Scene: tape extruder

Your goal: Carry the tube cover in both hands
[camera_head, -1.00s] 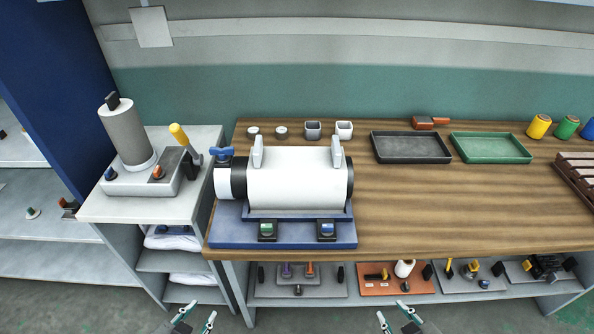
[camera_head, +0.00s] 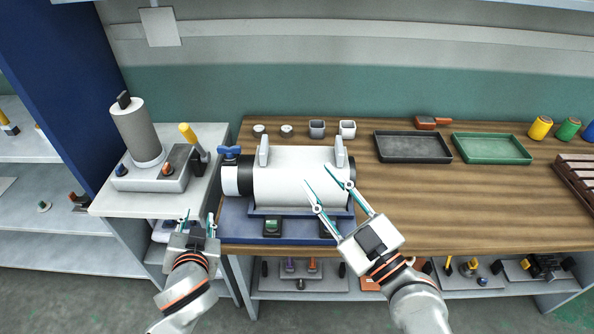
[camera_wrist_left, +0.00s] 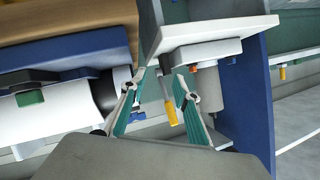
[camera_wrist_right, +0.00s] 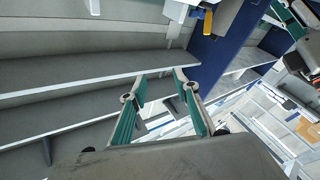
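The white tube cover (camera_head: 290,175) lies level over the extruder on the workbench, with an upright grey handle (camera_head: 264,151) near its left end and another handle (camera_head: 340,153) near its right end. My left gripper (camera_head: 197,218) is open and empty, in front of the bench's left end, below and left of the cover. It also shows open in the left wrist view (camera_wrist_left: 156,90). My right gripper (camera_head: 321,189) is open and empty, its fingers overlapping the cover's right front in the head view; I cannot tell whether they touch it. The right wrist view shows its fingers (camera_wrist_right: 160,92) apart with nothing between.
The blue extruder base (camera_head: 240,229) bears a green button box (camera_head: 272,226). A black tray (camera_head: 412,147) and a green tray (camera_head: 490,149) lie to the right. A side table (camera_head: 120,204) with a grey cylinder (camera_head: 136,132) stands left. The bench's right front is clear.

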